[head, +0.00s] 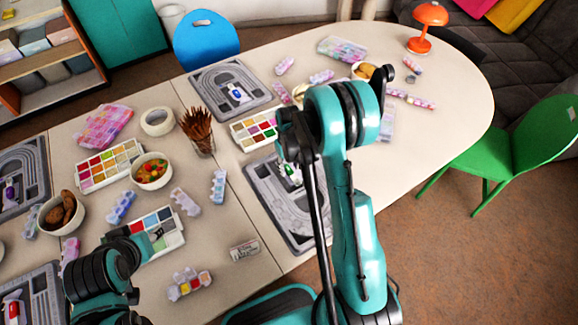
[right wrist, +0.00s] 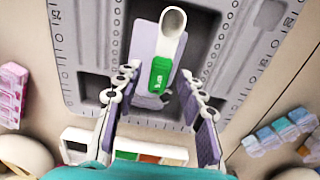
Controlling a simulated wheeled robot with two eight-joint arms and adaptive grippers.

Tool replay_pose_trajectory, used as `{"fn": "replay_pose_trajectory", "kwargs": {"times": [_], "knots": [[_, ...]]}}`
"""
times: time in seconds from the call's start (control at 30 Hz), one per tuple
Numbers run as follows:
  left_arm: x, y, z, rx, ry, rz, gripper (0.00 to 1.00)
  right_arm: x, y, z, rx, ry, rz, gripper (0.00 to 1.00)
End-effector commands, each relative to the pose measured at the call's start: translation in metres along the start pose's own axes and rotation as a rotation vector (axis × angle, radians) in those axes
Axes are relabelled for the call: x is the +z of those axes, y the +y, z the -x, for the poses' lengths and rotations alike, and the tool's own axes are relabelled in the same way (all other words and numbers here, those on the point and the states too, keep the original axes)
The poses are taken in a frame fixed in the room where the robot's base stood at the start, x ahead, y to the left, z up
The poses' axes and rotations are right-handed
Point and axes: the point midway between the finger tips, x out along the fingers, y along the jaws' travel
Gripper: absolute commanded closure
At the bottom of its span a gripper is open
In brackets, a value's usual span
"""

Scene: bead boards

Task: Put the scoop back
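The scoop (right wrist: 162,68) has a white bowl and a green handle. In the right wrist view it lies over a lilac-grey patch in the middle of a grey bead board (right wrist: 85,40), with the bowl towards the top. My right gripper (right wrist: 159,72) is open, its two fingers on either side of the green handle with gaps showing. In the head view the green scoop (head: 290,172) shows on the near middle board (head: 296,225), partly behind my right arm. My left gripper (head: 148,244) is over a paint set at the lower left; its fingers are unclear.
Other grey boards carry scoops, such as a blue one (head: 237,92). A paint set (head: 254,130), a cup of brown sticks (head: 199,132) and a bowl of coloured pieces (head: 151,171) stand nearby. An orange lamp (head: 425,25) stands at the far right.

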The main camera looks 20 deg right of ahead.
Motion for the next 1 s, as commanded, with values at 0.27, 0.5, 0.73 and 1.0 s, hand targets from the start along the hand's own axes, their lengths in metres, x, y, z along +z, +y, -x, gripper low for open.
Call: {"fn": "replay_pose_trajectory", "kwargs": {"times": [0.27,0.5,0.73,1.0], "knots": [[-0.009,0.000,0.012,0.000,0.000,0.000,0.60,0.000,0.000,0.025,0.000,0.000,0.000,0.60],[-0.019,0.000,0.027,0.000,0.000,0.000,0.60,0.000,0.000,0.081,0.000,0.000,0.000,0.60],[-0.025,0.000,0.036,0.000,0.000,0.000,0.60,0.000,0.000,0.117,0.000,0.000,0.000,0.60],[-0.026,0.000,0.037,0.000,0.000,0.000,0.60,0.008,-0.009,0.153,0.010,0.041,-0.006,0.60]]}}
